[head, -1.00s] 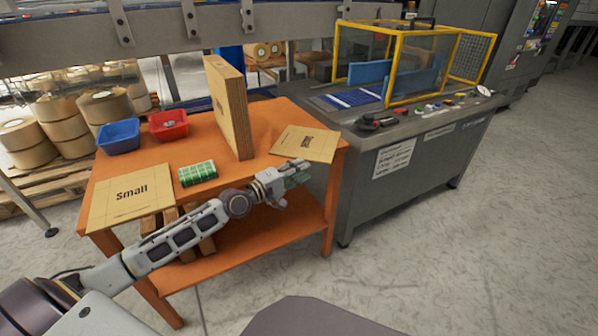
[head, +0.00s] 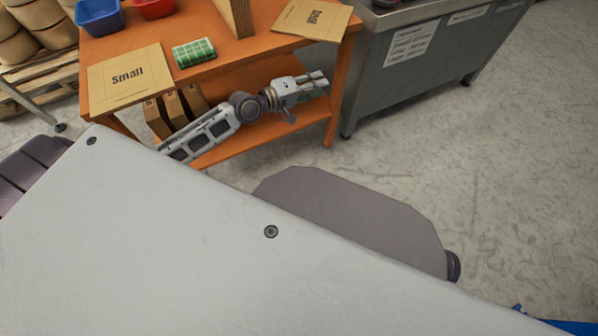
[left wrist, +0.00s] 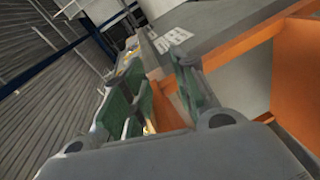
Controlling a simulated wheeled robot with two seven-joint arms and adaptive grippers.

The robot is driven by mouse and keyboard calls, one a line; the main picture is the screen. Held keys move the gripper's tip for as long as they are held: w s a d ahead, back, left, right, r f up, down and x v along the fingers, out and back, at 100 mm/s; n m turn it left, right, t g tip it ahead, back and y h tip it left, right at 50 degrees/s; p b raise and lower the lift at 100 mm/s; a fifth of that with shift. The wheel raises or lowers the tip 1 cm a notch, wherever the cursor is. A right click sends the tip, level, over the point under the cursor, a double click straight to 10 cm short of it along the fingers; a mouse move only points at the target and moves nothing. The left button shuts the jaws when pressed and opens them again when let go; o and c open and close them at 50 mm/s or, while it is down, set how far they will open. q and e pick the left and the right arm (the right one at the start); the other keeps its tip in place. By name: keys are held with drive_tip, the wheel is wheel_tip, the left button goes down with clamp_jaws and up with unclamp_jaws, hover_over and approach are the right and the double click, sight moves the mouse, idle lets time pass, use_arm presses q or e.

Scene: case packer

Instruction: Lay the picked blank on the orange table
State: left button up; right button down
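A flat cardboard blank marked "Small" (head: 118,88) lies at the left of the orange table (head: 225,58). A second flat blank (head: 313,19) lies at the table's right end, close to the edge. My left gripper (head: 316,84) is in front of the table's front edge, apart from both blanks, its fingers pointing right. In the left wrist view its two green-padded fingers (left wrist: 158,80) stand apart with no blank between them. My right gripper is not in view. Which blank is the picked one, I cannot tell.
A green stack (head: 193,53) sits between the blanks, and a standing cardboard piece (head: 236,16) is behind. Blue bin (head: 100,16) and red bin (head: 155,8) stand at the back left. A grey machine bench (head: 425,45) is right of the table. Bare floor lies in front.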

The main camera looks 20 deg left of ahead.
use_arm(q)
drive_tip(key=s+d+f+m+g+y, duration=0.1)
drive_tip(key=s+d+f+m+g, duration=0.55)
drive_tip(key=s+f, duration=0.65)
drive_tip(key=s+f+m+g+y, duration=0.2)
drive_tip(key=s+f+m+y, duration=0.2)
drive_tip(key=s, duration=0.9)
wheel_tip(320, 180, down, 3)
drive_tip(key=shift+d+f+m, duration=0.1)
drive_tip(key=shift+d+m, duration=0.15)
drive_tip(key=shift+m, duration=0.2)
drive_tip(key=shift+g, duration=0.25)
